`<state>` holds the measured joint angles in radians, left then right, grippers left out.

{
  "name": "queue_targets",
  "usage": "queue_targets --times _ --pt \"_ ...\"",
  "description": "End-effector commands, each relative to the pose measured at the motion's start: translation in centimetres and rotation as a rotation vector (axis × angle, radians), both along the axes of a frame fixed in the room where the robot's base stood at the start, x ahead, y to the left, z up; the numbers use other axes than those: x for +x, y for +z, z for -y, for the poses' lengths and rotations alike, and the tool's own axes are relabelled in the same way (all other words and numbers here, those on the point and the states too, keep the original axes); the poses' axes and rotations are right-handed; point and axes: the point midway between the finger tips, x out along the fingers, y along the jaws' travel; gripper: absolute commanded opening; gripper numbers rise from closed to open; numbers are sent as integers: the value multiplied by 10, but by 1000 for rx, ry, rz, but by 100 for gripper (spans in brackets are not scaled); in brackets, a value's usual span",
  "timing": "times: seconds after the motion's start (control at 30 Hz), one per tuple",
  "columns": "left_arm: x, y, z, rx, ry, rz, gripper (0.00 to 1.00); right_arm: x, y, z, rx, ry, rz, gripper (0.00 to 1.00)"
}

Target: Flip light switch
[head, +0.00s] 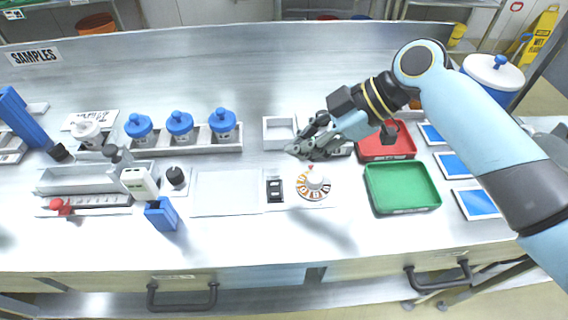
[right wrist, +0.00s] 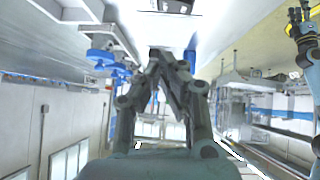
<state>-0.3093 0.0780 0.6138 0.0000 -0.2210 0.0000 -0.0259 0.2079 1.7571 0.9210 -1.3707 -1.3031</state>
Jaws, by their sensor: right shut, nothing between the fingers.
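The light switch (head: 274,190) is a black rocker on a white plate, left of the round dial (head: 313,184), in the head view. Which way the rocker is tipped is too small to tell. My right gripper (head: 296,151) is shut and empty, behind and slightly right of the switch and apart from it. Its closed fingers also show in the right wrist view (right wrist: 160,60). What looks like my left gripper (right wrist: 297,20) is at the top right of the right wrist view, far from the switch; its fingers are unclear.
A small white open box (head: 279,130) stands close to the right fingertips. A red tray (head: 386,153) and a green tray (head: 402,188) lie to the right. Blue-lidded jars (head: 180,126) stand in a rack at left. A blank white plate (head: 226,193) is beside the switch.

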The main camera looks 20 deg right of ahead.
Motion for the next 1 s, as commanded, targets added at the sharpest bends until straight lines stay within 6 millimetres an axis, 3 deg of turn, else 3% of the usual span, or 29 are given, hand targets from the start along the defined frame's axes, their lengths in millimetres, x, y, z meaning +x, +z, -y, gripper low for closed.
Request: queue_targets --times 0.27,1.0 --pt "20 -8 -2 1 -2 28 40 -5 25 26 -2 1 -1 0" --pt "13 -8 -2 2 -1 18 40 -6 28 28 1 1 -2 0"
